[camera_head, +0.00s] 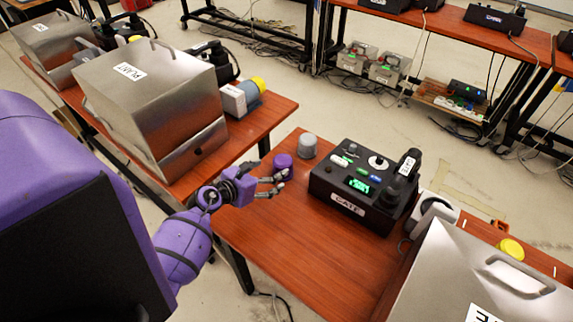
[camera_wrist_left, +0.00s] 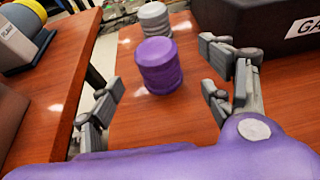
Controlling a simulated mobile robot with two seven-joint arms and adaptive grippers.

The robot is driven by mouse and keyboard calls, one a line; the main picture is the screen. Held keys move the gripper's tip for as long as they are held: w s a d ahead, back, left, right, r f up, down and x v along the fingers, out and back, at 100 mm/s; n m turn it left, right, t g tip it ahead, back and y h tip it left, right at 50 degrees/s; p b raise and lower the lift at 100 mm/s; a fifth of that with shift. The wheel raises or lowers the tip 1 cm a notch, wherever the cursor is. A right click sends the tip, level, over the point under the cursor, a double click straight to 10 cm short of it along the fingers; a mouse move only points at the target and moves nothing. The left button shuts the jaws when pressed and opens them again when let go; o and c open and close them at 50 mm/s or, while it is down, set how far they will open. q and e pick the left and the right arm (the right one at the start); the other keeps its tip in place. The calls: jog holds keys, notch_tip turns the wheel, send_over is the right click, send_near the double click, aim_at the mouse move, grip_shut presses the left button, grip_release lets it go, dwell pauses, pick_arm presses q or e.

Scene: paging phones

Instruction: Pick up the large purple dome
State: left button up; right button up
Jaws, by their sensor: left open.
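The large purple dome (camera_head: 283,163) stands upright on the red-brown table, near its left edge in the head view. In the left wrist view the purple dome (camera_wrist_left: 158,66) looks like a ridged cylinder with a rounded top, and it lies ahead of and between the spread fingers. My left gripper (camera_head: 279,182) is open and empty, just in front of the dome in the head view. Its fingers also show in the left wrist view (camera_wrist_left: 160,100), apart from the dome. The right gripper is not in view.
A grey dome (camera_head: 307,146) stands close behind the purple one. A black GATE box (camera_head: 346,208) with a handset is to the right. A metal PLANT box (camera_head: 150,100) is on the left table, across a gap. The front of the table (camera_head: 290,262) is clear.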

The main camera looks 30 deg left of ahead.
aim_at(276, 166)
pick_arm(q)
jog(key=x, duration=0.6)
jog(key=shift+w+a, duration=0.2)
jog(key=shift+w, duration=0.2)
jog(key=c, duration=1.3)
